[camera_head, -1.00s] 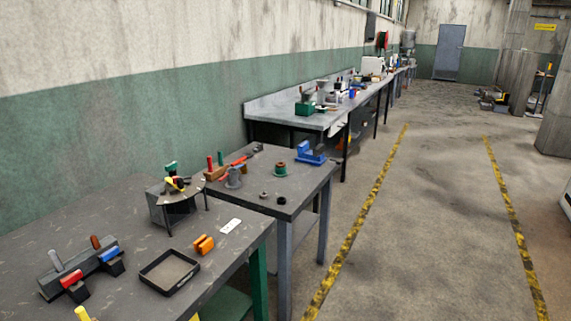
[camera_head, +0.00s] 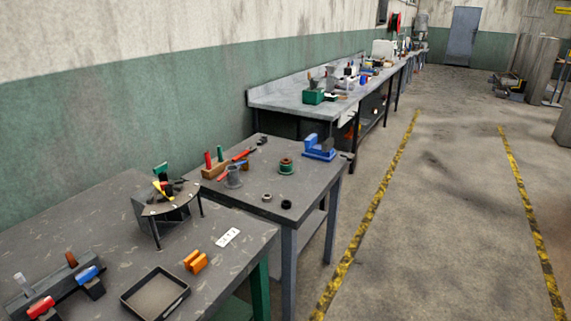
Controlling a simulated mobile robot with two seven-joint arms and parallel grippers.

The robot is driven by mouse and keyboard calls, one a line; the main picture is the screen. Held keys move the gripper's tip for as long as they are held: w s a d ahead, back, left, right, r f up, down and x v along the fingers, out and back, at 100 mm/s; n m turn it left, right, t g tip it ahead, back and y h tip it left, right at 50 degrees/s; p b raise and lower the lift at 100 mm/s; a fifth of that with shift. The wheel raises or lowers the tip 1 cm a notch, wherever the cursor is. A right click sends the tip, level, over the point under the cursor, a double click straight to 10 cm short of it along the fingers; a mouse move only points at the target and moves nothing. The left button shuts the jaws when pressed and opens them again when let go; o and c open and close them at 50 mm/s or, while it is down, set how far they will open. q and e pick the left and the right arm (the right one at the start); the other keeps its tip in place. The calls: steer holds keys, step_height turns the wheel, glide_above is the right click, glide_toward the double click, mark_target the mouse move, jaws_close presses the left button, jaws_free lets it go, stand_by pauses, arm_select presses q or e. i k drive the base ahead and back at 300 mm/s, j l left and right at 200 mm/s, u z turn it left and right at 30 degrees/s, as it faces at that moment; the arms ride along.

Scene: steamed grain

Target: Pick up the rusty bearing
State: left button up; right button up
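Two small rings lie near the front of the middle grey table (camera_head: 318,188). One is a greyish-brown ring (camera_head: 267,197) and the other is a black ring (camera_head: 286,204). They are small in the head view, and I cannot tell for sure which one is the rusty bearing. A green spool with a reddish-brown top (camera_head: 287,166) stands behind them. Neither of my grippers is in view.
The near table holds a black tray (camera_head: 155,293), an orange block (camera_head: 195,261), a white plate (camera_head: 228,237) and a tool stand (camera_head: 170,200). A blue vise (camera_head: 318,147) sits on the middle table. Open floor (camera_head: 440,220) lies to the right.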

mark_target(284, 161)
steer(key=i+l+u, duration=0.1)
steer(key=u, duration=0.8)
steer(key=i+l+u, duration=0.15)
steer(key=l+u, duration=0.2)
steer(key=i+l+u, duration=0.1)
steer(key=l+u, duration=0.6)
steer(key=l, duration=0.65)
steer(key=l+u, duration=0.15)
steer(key=l, duration=1.7)
